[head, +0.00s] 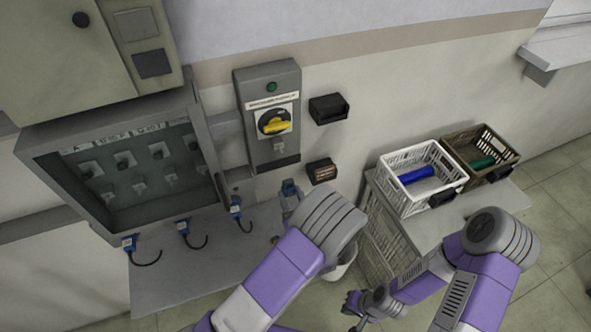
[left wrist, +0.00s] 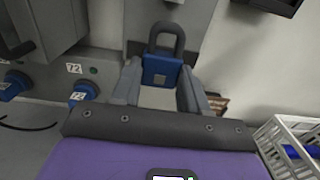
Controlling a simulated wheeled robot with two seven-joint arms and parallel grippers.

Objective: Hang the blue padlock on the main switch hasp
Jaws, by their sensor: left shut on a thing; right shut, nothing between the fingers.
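The blue padlock (left wrist: 161,70) is held between the fingers of my left gripper (left wrist: 160,84), its dark shackle upright and closed-looking in the left wrist view. In the head view my left gripper (head: 289,198) is below the main switch box (head: 262,92), with the padlock (head: 289,187) showing small at its tips. The switch has a yellow handle (head: 277,127) on a black dial. A small pale fitting (head: 279,148) under the dial may be the hasp; details are too small to tell. The padlock is below it and apart. My right gripper (head: 357,304) is shut and empty at lower right.
An open grey cabinet (head: 58,188) with several switches stands left. Blue plugs (head: 129,243) with black cables line the shelf (head: 160,285) below. Black holders (head: 328,108) are on the wall right of the switch. A white basket (head: 408,205) and brown basket (head: 505,165) stand right.

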